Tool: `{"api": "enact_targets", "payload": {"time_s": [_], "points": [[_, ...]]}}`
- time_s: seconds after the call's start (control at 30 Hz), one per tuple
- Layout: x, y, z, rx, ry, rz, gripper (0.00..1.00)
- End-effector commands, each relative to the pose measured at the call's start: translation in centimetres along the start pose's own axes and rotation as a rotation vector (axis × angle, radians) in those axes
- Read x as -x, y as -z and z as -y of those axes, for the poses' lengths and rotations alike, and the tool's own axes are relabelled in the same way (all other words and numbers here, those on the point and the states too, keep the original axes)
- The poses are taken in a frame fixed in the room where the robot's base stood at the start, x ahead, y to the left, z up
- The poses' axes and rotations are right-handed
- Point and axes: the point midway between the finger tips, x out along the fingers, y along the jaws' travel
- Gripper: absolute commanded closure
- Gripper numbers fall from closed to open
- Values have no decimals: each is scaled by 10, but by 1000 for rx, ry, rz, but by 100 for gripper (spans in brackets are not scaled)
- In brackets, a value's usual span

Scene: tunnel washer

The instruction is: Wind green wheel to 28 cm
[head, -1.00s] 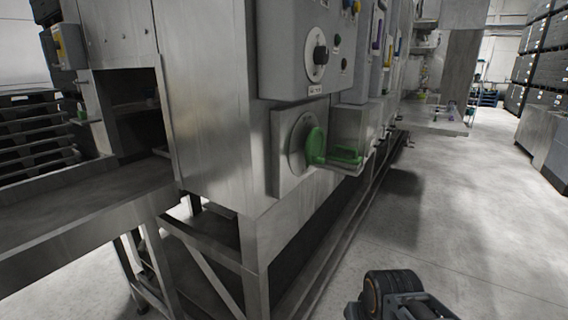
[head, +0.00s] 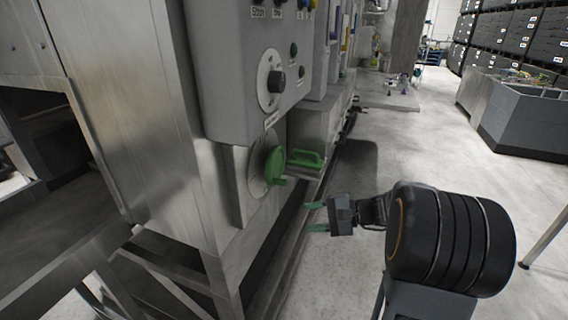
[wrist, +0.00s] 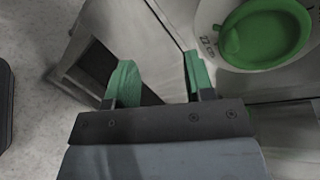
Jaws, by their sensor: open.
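The green wheel (head: 274,165) is mounted on a round pale dial plate on the side of the steel machine. In the wrist view the green wheel (wrist: 264,36) is at the top right, with part of a "22" mark on the pale dial beside it. My gripper (head: 314,216) has green-tipped fingers, open and empty, to the right of the wheel, a little lower and apart from it. In the wrist view my gripper (wrist: 160,82) points at the machine's side, left of the wheel. The rest of the dial scale is cut off or unreadable.
A green handle (head: 305,158) sticks out just right of the wheel. A grey control box (head: 245,75) with a black knob (head: 277,81) overhangs the wheel. Steel frame legs stand below. The floor to the right is open, with a grey bin (head: 520,115) further back.

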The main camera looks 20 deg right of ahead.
Motion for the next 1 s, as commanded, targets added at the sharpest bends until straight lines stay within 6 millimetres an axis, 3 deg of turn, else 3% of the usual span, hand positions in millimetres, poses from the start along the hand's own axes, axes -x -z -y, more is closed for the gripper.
{"api": "enact_targets", "payload": {"time_s": [0.03, 0.13, 0.3, 0.8, 1.0], "points": [[16, 6, 20, -22, 90, -8, 52], [36, 18, 38, -36, 224, -18, 52], [44, 28, 54, -39, 325, -28, 52], [-41, 31, 83, -39, 329, -28, 52], [-64, 33, 90, -40, 330, -30, 52]]}}
